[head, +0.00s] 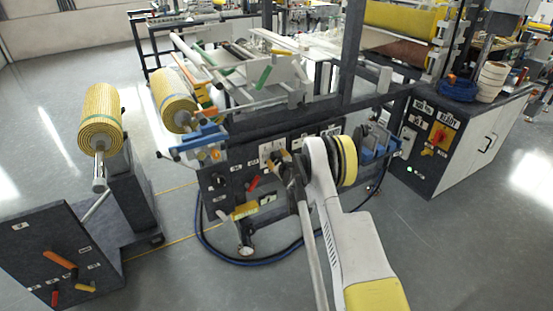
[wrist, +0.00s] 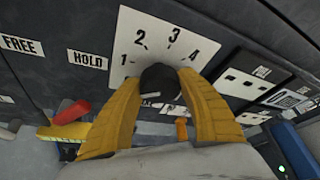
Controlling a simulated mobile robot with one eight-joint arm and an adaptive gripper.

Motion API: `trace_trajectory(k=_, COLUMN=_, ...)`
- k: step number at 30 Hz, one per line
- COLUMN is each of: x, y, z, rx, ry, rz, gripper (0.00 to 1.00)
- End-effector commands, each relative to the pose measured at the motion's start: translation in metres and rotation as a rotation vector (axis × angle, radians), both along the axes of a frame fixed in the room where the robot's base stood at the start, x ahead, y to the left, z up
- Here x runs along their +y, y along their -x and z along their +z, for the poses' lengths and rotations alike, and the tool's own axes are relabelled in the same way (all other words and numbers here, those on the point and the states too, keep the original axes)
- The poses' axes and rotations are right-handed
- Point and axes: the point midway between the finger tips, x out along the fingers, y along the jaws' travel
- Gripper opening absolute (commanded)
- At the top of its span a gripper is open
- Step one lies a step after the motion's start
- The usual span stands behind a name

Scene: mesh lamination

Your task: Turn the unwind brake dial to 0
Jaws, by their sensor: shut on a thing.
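In the wrist view, a black knob (wrist: 158,80) sits on a white dial plate (wrist: 140,30) marked 1, 2, 3 and 4 on a dark panel. The two yellow fingers of my gripper (wrist: 160,86) are closed on the knob from its left and right sides. No 0 mark shows; the lower part of the plate is hidden behind the knob and fingers. I cannot make out where the knob's pointer stands. In the head view, my gripper (head: 283,162) is at the front panel of the machine, and my own wrist covers the knob.
A red lever (wrist: 72,112) is left of my gripper, near FREE and HOLD labels. A switch plate (wrist: 252,82) is to the right. Dark hoses (head: 270,262) lie on the floor below the panel. Yellow mesh rolls (head: 101,118) stand left; a cabinet (head: 480,140) stands right.

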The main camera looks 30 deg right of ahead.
Motion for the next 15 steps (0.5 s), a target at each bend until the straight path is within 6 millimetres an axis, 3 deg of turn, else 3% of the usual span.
trace_trajectory(k=15, x=-0.0001, y=-0.0004, z=0.0004, rx=-0.009, ry=0.23, rz=0.0, gripper=0.14)
